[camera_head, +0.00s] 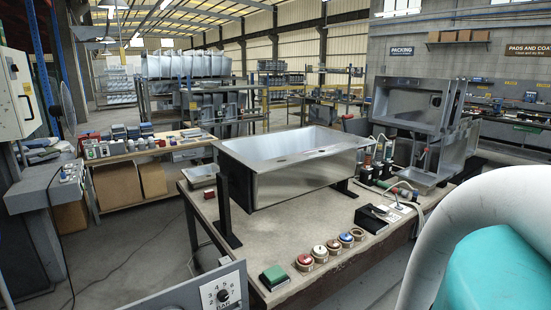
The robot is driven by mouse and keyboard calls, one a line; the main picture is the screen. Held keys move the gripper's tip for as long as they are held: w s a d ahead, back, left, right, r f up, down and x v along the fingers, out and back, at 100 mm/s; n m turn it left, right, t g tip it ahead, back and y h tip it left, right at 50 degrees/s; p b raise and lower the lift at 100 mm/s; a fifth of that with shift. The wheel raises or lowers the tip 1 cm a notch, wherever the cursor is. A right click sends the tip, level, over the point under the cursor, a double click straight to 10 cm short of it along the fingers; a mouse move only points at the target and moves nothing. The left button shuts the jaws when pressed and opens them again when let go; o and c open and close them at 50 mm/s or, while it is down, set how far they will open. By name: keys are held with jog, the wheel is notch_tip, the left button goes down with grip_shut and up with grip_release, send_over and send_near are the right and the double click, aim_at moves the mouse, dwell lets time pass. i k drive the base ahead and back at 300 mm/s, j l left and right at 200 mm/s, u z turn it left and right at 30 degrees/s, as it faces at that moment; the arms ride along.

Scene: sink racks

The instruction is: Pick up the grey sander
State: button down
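I cannot pick out a grey sander for certain. Several small tools (368,165) stand at the right side of the workbench (300,235), too small to tell apart. A dark boxy item (373,219) lies near the bench's right edge, and I cannot tell what it is. My gripper is not in view. Only a white and teal part of my arm shows large at the right edge, hiding what is behind it.
A steel sink (285,185) stands on black supports on the workbench. A green box (274,278) and several round discs (333,247) line its front edge. Another sink unit (412,105) stands behind right.

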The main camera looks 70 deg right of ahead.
aim_at(378, 164)
jog(key=z, duration=2.65)
